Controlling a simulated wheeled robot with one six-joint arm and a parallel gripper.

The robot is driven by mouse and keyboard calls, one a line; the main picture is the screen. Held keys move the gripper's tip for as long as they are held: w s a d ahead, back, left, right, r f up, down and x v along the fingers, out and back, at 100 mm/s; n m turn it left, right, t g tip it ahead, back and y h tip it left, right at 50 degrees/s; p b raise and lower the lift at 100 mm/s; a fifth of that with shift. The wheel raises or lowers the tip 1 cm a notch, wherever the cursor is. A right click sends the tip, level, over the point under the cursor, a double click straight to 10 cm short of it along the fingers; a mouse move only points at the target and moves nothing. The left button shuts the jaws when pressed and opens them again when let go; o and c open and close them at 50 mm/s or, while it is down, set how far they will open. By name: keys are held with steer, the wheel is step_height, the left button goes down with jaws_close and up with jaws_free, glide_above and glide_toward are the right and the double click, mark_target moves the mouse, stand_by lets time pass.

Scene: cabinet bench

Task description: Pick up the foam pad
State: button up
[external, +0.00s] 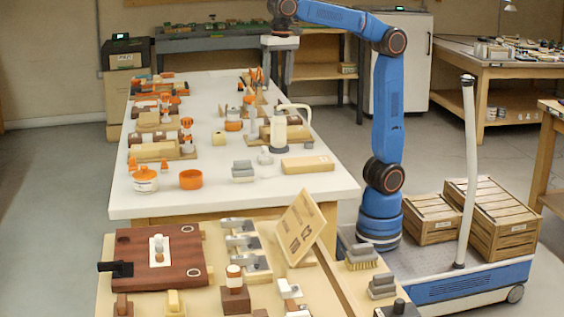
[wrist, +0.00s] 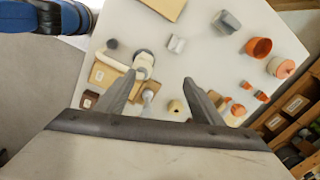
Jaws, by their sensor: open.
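No label marks the foam pad. A grey block (external: 243,171) on the near half of the white table may be it; it also shows at the top of the wrist view (wrist: 226,22). A flat tan slab (external: 307,164) lies to its right and is cut off at the top of the wrist view (wrist: 165,8); I cannot tell which is foam. My gripper (external: 281,48) hangs over the far part of the table, away from both. In the wrist view its two fingers (wrist: 159,80) are spread and empty.
A white kettle (external: 279,132), an orange cup (external: 191,180) and a lidded jar (external: 145,180) stand on the white table (external: 225,204). Several wooden and orange items line its left side. A nearer bench holds a tilted board (external: 300,228). The table's middle strip is mostly clear.

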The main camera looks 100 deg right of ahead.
steer(key=w+a+f+m, duration=0.2)
steer(key=w+a+m, duration=0.1)
steer(key=w+a, duration=0.2)
glide_above(265, 147)
steer(key=shift+g, duration=0.4)
step_height(265, 147, down, 17)
steer(key=shift+s+r, duration=0.15)
steer(key=shift+w+a+f, duration=0.1)
steer(key=shift+f, duration=1.4)
steer(key=shift+w+a+f, duration=0.1)
steer(key=shift+f, duration=1.35)
steer(key=shift+c, duration=0.6)
steer(key=c, duration=1)
